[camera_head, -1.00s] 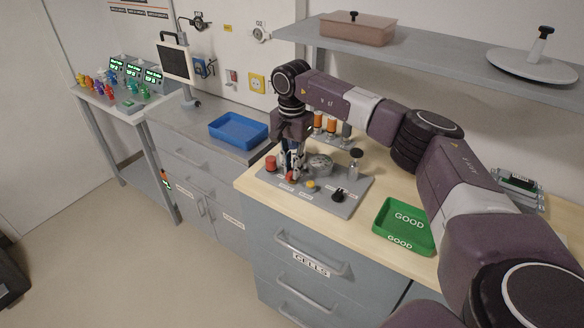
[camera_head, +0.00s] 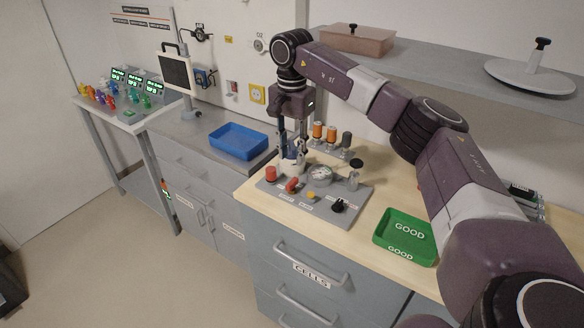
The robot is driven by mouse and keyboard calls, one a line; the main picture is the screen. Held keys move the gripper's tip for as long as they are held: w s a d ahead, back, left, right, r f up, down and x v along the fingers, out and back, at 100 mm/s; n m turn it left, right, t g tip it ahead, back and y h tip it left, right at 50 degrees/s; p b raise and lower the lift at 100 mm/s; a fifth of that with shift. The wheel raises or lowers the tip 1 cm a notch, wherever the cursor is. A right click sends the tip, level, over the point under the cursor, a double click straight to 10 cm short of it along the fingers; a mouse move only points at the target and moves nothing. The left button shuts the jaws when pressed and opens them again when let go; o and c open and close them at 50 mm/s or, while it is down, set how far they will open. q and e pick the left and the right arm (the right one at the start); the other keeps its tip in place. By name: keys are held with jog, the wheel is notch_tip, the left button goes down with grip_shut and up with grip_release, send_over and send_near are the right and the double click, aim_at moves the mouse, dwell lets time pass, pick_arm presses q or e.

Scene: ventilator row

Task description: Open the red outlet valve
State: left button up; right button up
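The red valve handle (camera_head: 293,185) is a small red lever on a grey panel (camera_head: 325,205) on the wooden bench; it is now in clear sight. A separate red round knob (camera_head: 271,173) stands at the panel's left end. My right gripper (camera_head: 292,166) points down above the back left of the panel, behind and above the red handle and apart from it. Its fingers look spread with nothing held, though the tips are small and partly merge with pale parts behind. My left gripper is not in view.
The panel also has a round gauge (camera_head: 320,175), a yellow button (camera_head: 311,196) and a black knob (camera_head: 338,206). Orange-topped posts (camera_head: 318,131) stand behind. A green tray (camera_head: 405,238) lies to the right, a blue tray (camera_head: 238,141) to the left. A shelf (camera_head: 440,72) hangs above.

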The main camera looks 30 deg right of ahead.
jog(key=shift+r, duration=1.5)
